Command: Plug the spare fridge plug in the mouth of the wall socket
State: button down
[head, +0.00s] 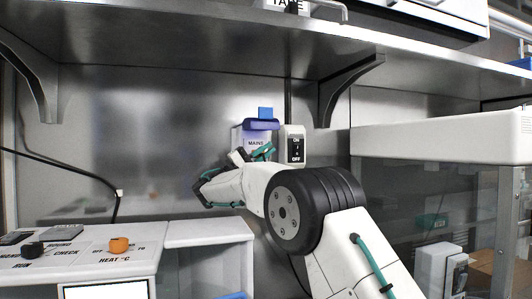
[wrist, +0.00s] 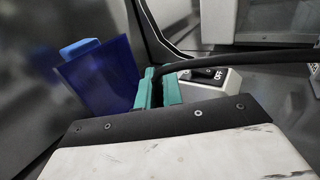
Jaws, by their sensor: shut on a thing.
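The wall socket (head: 256,142) is a pale box marked MAINS on the back metal wall. A blue cover (head: 261,124) with a lighter tab stands out at its top and looks raised; the wrist view shows it as a translucent blue panel (wrist: 100,76). My gripper (head: 262,153) is at the lower front of the socket. In the wrist view its teal fingers (wrist: 158,88) are shut on the spare fridge plug, with a black cable (wrist: 245,61) leading right from them. The plug body and the socket mouth are mostly hidden, so I cannot tell whether they touch.
An ON/OFF switch box (head: 293,146) is close on the socket's right; it also shows in the wrist view (wrist: 213,82). A metal shelf (head: 190,45) overhangs. A white control panel (head: 140,250) is lower left, and a glass-sided cabinet (head: 430,140) is right.

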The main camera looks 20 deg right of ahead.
jog(key=c, duration=1.5)
grip_release()
jog(key=shift+o, duration=0.2)
jog(key=v, duration=0.8)
